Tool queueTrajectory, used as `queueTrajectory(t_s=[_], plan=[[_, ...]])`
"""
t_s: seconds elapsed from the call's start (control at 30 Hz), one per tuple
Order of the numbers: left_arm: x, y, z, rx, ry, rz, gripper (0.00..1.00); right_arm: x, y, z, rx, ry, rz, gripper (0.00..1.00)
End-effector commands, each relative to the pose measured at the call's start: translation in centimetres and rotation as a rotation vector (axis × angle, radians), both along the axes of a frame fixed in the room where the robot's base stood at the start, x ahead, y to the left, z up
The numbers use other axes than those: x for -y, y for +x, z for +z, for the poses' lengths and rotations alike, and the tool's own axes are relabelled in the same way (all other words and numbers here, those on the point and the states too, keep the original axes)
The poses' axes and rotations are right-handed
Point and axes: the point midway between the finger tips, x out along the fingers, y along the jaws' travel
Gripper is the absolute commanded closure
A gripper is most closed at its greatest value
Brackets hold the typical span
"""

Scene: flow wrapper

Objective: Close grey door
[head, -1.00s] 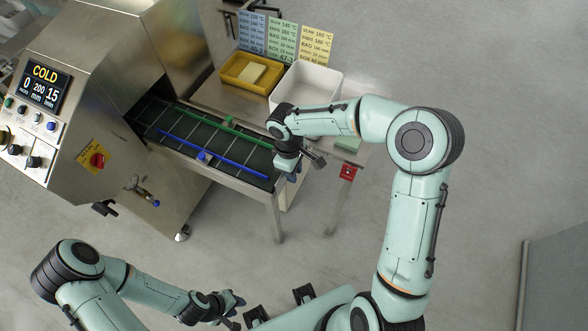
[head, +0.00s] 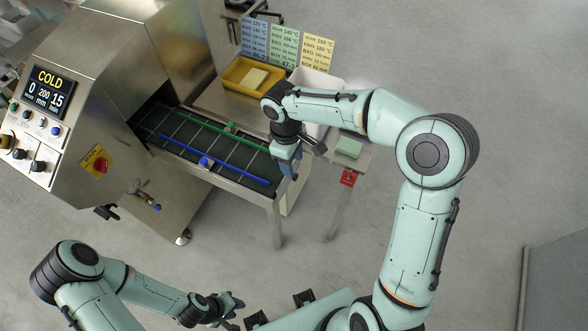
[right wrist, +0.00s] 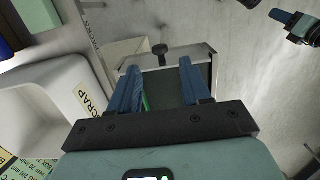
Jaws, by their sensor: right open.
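No part in the head view can be told for certain as the grey door. A plain grey panel (head: 556,280) stands at the lower right edge, cut off by the frame. The steel wrapper housing (head: 110,60) fills the upper left. My right gripper (head: 290,168) is open and empty, above the outfeed end of the green conveyor (head: 215,160). In the right wrist view, its blue fingers (right wrist: 160,75) stand apart over the conveyor end (right wrist: 168,88). My left gripper (head: 236,306) is low in the head view, clear of the machine; its jaw opening is unclear.
A side table holds a yellow tray (head: 228,78), a white bin (head: 330,76) partly hidden by my right arm, and a green block (head: 349,147). The bin shows "SCRAP" in the right wrist view (right wrist: 50,85). A red button (head: 348,178) hangs at the table's edge. Open floor lies right.

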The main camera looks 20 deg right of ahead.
Motion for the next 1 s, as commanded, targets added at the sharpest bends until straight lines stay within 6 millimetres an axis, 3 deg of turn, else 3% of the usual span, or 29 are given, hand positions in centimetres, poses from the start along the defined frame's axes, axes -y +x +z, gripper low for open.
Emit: queueTrajectory(t_s=[0.1,0.3,1.0], plan=[[0.0,0.4,0.5,0.004,0.0,0.0,0.67,-0.2,0.3,2.6,0.004,0.0,-0.001,0.52],[0.0,0.6,0.8,0.008,0.0,0.0,0.67,-0.4,0.4,4.8,0.001,0.001,0.0,0.52],[0.0,0.7,0.9,0.008,0.0,0.0,0.67,-0.4,0.4,5.2,-0.001,0.0,0.0,0.52]])
